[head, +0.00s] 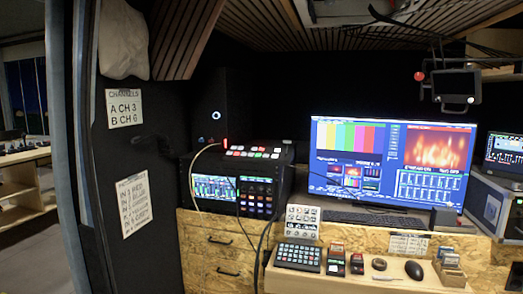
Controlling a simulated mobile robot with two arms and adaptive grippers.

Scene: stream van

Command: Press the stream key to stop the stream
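I cannot tell which key is the stream key; no label is readable at this size. A control panel (253,152) with lit white, red and green keys lies on top of the black equipment case at the centre. The case front has a lit screen (214,188) and a block of coloured keys (257,195). A small dark keypad (297,257) with pale keys lies on the wooden desk below. Neither gripper shows in the head view.
A large monitor (318,190) with colour bars and a keyboard (374,219) stand behind the desk. Small devices (336,258) and a mouse (414,270) lie in front. Cables hang before the case. A dark wall panel (150,245) with paper notes stands at left. A screen unit (456,87) hangs above right.

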